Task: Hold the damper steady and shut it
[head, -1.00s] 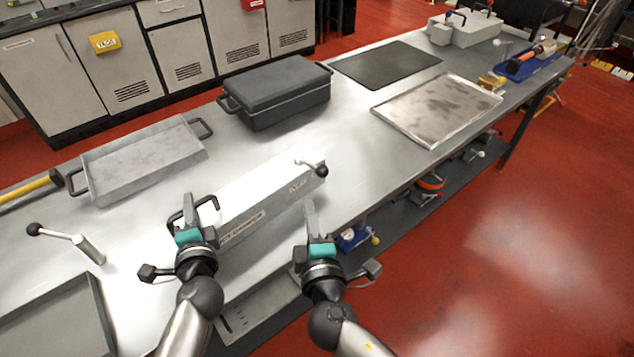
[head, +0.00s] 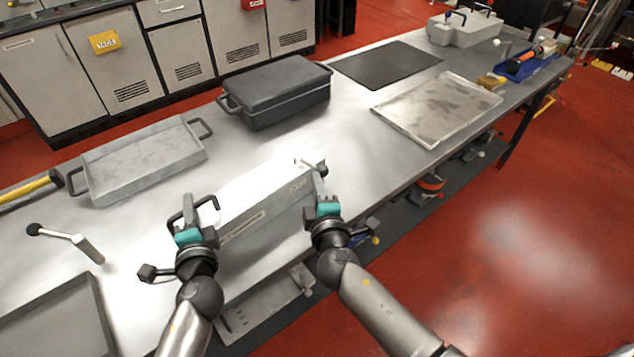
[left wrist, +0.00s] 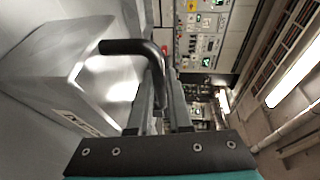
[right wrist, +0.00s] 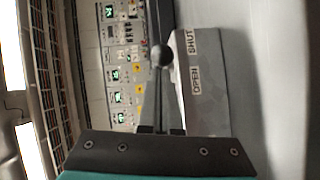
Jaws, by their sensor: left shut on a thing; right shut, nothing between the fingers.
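The damper is a long pale grey box (head: 262,207) on the bench, with a black handle at its left end and a lever at its right end. My left gripper (head: 188,208) is shut on the black handle (left wrist: 135,47), beside the box's end. My right gripper (head: 318,188) is shut and empty at the right end. In the right wrist view the lever's dark ball knob (right wrist: 162,55) shows at the fingertips; contact is unclear. The end face there carries an OPEN label (right wrist: 195,80) and a SHUT label (right wrist: 189,41). In the head view, my right fingers partly hide the knob.
A shallow grey tray (head: 140,165) and a lidded dark box (head: 277,95) lie behind the damper. A black mat (head: 386,66) and a metal tray (head: 437,108) lie farther right.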

